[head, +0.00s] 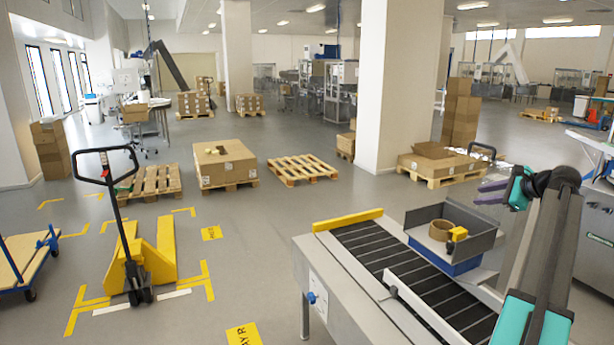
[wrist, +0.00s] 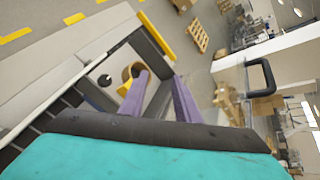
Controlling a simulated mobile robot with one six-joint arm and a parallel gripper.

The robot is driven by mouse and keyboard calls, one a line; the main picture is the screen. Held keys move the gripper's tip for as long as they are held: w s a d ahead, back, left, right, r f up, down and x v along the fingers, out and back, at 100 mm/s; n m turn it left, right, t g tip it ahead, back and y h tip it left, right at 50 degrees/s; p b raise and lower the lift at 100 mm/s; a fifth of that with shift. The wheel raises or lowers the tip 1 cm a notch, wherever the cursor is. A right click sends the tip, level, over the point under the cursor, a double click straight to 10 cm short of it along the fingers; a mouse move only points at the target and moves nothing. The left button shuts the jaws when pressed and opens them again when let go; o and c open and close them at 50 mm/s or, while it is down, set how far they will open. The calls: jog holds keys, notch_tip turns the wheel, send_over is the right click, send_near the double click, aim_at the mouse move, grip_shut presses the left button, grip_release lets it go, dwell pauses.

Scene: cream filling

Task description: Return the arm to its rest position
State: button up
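My arm reaches up at the right of the head view, and my gripper (head: 482,194) is raised above and to the right of the open crate, pointing left. In the wrist view its two purple fingers (wrist: 160,76) stand apart with nothing seen between them, so it is open and empty. It touches nothing that I can see.
A conveyor (head: 372,245) with a yellow end bar (head: 348,219) runs below my arm. A blue-and-grey crate (head: 442,262) there holds a brown ring-shaped item (head: 440,231) and a yellow piece (head: 458,234). A pale pillar (head: 395,90) stands behind.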

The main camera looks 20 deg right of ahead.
jog(key=w+a+f+n+g+y, duration=0.15)
jog(key=w+a+f+n, duration=0.4)
jog(key=a+f, duration=0.75)
jog(key=w+a+f+n+g+y, duration=0.1)
jog(key=w+a+f+n+g, duration=0.2)
jog(key=w+a+f, duration=0.75)
jog(key=s+a+f+n+g, duration=0.25)
jog(key=a+f, duration=0.45)
jog(key=a, duration=0.4)
jog(key=s+a+f+n+g, duration=0.1)
jog(key=a+f+n, duration=0.4)
jog(key=a, duration=0.6)
jog(key=s+a+f+n+g, duration=0.1)
jog(key=s+a+f+n, duration=0.1)
jog(key=a+f, duration=0.75)
jog(key=s+a+f+n+g+h, duration=0.1)
jog(key=s+a+f+n, duration=0.4)
jog(key=a, duration=0.3)
jog(key=s+a+f+n+g+h, duration=0.1)
jog(key=s+a+f+n+g, duration=0.2)
jog(key=s+a, duration=0.5)
jog(key=s+f+n+g+b, duration=0.1)
jog(key=s+f+g+b, duration=0.3)
jog(key=s+f, duration=2.1)
jog(key=shift+s+a+f+g+b, duration=0.15)
jog(key=shift+a+f+g+b, duration=0.15)
jog(key=shift+b, duration=1.6)
